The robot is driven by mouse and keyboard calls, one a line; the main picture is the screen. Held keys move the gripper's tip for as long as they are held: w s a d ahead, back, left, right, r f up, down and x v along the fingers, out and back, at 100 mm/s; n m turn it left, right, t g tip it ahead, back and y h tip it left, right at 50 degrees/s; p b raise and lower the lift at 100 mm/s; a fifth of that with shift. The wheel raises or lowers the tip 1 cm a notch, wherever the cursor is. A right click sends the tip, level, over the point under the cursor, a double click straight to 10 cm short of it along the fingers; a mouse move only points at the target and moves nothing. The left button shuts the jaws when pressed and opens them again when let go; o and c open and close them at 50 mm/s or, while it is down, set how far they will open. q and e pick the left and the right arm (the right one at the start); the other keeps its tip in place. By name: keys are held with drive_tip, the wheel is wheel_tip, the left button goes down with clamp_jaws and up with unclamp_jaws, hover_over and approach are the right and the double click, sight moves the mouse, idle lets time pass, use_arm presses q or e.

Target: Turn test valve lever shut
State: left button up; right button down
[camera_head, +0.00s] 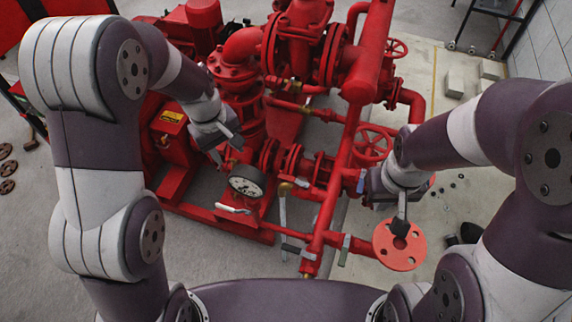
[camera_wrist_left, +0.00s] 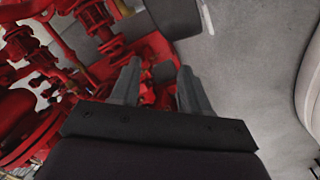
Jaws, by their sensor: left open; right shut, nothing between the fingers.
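Several levers show on the red pumpset (camera_head: 372,60) in the head view, and I cannot tell for certain which is the test valve lever. A white lever (camera_head: 233,209) lies below the round pressure gauge (camera_head: 246,181). A long grey lever (camera_head: 283,212) hangs down from a brass fitting right of the gauge. A short grey lever (camera_head: 345,250) stands on the low front pipe. My left gripper (camera_head: 227,152) is open and empty, above and left of the gauge. Its spread fingers show in the left wrist view (camera_wrist_left: 158,66). My right gripper (camera_head: 400,229) is shut and empty over an orange flange disc (camera_head: 398,254).
Red handwheels (camera_head: 371,144) and thick pipes rise between and behind my arms. A red pump base rail (camera_head: 230,228) runs along the front left. Bare concrete floor (camera_head: 55,238) lies left. Pale blocks (camera_head: 455,82) sit at back right.

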use_arm(q)
drive_tip(key=w+d+f+n+g+h, duration=0.1)
drive_tip(key=w+d+f+n+h, duration=0.15)
drive_tip(key=w+f+n, duration=0.3)
drive_tip(key=n+g, duration=0.1)
drive_tip(key=n, duration=0.1)
approach(286, 177)
drive_tip(key=shift+h, duration=0.25)
drive_tip(key=p+x, duration=0.3)
drive_tip(key=x, duration=0.4)
drive_tip(key=shift+w+f, duration=0.1)
drive_tip(key=shift+f, duration=0.15)
drive_tip(key=shift+a, duration=0.1)
use_arm(e)
drive_tip(key=r, duration=0.2)
drive_tip(key=a+r, duration=0.1)
drive_tip(key=r, duration=0.1)
drive_tip(key=shift+s, duration=0.15)
use_arm(q)
drive_tip(key=shift+c, duration=1.2)
clamp_jaws()
use_arm(e)
drive_tip(key=shift+a+f, duration=0.1)
drive_tip(key=shift+a, duration=0.05)
